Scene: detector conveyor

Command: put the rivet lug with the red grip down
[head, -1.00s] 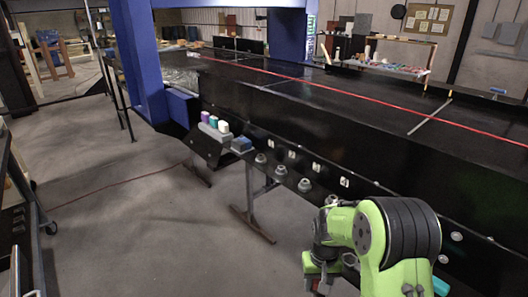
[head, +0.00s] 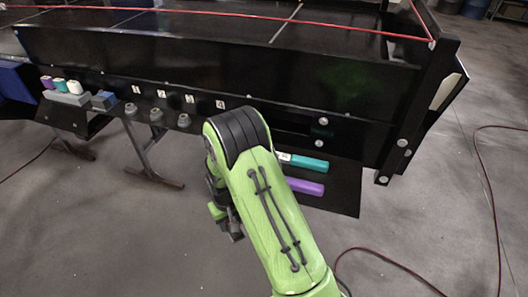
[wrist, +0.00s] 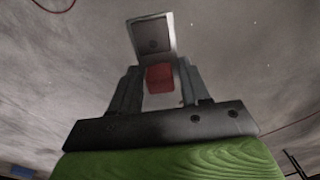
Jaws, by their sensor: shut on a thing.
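The rivet lug shows in the wrist view, with its red grip (wrist: 160,79) between the two fingers of my gripper (wrist: 160,84). In the head view my gripper (head: 229,225) hangs low at the left of my arm, over the floor in front of the conveyor. The lug cannot be made out there.
The black conveyor (head: 200,55) stands behind. Its front ledge has several grey round fittings (head: 157,116) under small white labels. A low black shelf (head: 343,185) at right holds a teal-gripped piece (head: 305,163) and a purple-gripped piece (head: 304,187).

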